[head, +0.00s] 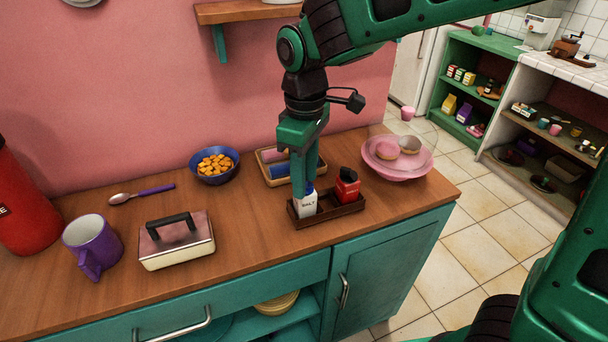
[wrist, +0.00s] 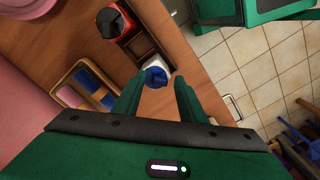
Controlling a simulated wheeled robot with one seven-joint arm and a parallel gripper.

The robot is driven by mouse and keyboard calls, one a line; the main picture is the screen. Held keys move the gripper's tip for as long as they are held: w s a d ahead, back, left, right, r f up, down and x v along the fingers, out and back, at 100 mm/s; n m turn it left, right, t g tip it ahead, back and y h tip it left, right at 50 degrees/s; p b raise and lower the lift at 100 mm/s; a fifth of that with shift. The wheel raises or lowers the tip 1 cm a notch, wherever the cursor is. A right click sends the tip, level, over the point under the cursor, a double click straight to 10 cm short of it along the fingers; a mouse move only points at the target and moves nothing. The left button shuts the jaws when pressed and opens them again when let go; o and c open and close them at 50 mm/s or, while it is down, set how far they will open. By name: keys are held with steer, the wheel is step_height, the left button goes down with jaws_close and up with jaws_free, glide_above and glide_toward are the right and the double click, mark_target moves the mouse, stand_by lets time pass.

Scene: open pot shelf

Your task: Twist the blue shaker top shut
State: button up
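The white shaker (head: 306,207), labelled SALT, stands upright in the left part of a dark wooden caddy (head: 328,216). Its blue top (head: 309,190) is partly hidden behind my gripper (head: 303,180) in the head view. In the wrist view, the blue top (wrist: 156,76) lies between the two fingertips of my gripper (wrist: 158,82), with a narrow gap on each side. My gripper points down over the shaker and is open. I cannot tell how far the top is turned.
A red shaker (head: 347,187) with a black top stands beside the white one in the caddy. A tray with rolled cloths (head: 276,167) lies behind, and a pink bowl (head: 398,168) stands to the right. The counter in front of the caddy is clear.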

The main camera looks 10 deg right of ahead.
steer(key=shift+f, duration=0.15)
jaws_close()
steer(key=shift+m, duration=0.4)
steer(key=m, duration=0.3)
steer(key=shift+w+a+m, duration=0.1)
steer(key=shift+a+m, duration=0.05)
steer(key=shift+m, duration=0.25)
steer(key=m, duration=0.4)
steer(key=shift+w+a+m, duration=0.15)
steer(key=shift+a+m, duration=0.05)
steer(key=shift+m, duration=0.1)
steer(key=m, duration=0.4)
steer(key=shift+w+a, duration=0.1)
steer(key=shift+w, duration=0.05)
steer(key=m, duration=0.4)
steer(key=shift+w, duration=0.15)
steer(key=shift+m, duration=0.5)
